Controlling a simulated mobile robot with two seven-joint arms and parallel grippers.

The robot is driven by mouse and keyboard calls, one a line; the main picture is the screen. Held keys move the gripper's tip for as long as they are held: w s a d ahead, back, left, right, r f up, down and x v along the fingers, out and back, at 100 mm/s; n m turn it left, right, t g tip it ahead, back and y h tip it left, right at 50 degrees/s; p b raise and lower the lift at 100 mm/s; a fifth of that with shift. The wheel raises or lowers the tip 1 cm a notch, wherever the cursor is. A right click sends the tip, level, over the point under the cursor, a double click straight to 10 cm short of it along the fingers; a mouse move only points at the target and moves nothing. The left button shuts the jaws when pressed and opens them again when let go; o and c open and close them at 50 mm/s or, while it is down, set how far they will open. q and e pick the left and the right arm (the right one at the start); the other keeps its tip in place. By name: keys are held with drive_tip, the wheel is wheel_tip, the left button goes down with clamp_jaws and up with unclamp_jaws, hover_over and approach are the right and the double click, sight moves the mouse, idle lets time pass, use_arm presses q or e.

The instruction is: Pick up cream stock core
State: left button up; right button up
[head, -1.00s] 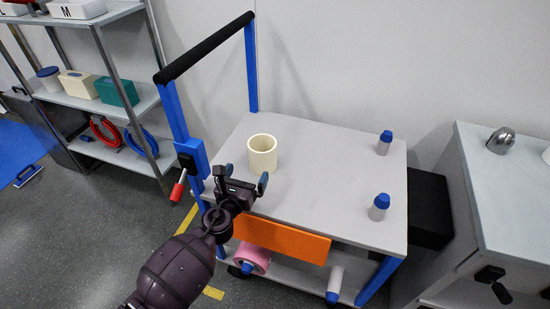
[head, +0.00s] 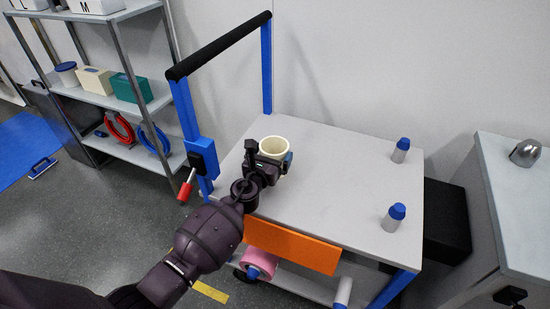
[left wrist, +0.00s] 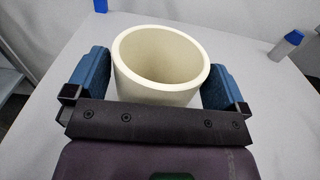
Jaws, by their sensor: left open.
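The cream stock core (head: 274,146) is a hollow, thick-walled cylinder standing upright on the grey top of the cart (head: 330,180). My left gripper (head: 270,157) is at the core, its near side partly hidden behind the gripper in the head view. In the left wrist view the core (left wrist: 160,62) stands between the two blue finger pads of the left gripper (left wrist: 158,80). The fingers are open, one on each side of it, with a narrow gap showing on the right. My right gripper is not in view.
Two grey pegs with blue tops, one at the back (head: 401,151) and one nearer (head: 393,217), stand on the cart's right side. A blue frame with a black handle bar (head: 222,46) rises at the left. An orange panel (head: 291,246) hangs at the front.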

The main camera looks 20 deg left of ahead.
use_arm(q)
drive_tip(key=shift+w, duration=0.7)
drive_tip(key=c, duration=0.6)
drive_tip(key=shift+r, duration=0.1)
drive_tip(key=shift+c, duration=0.2)
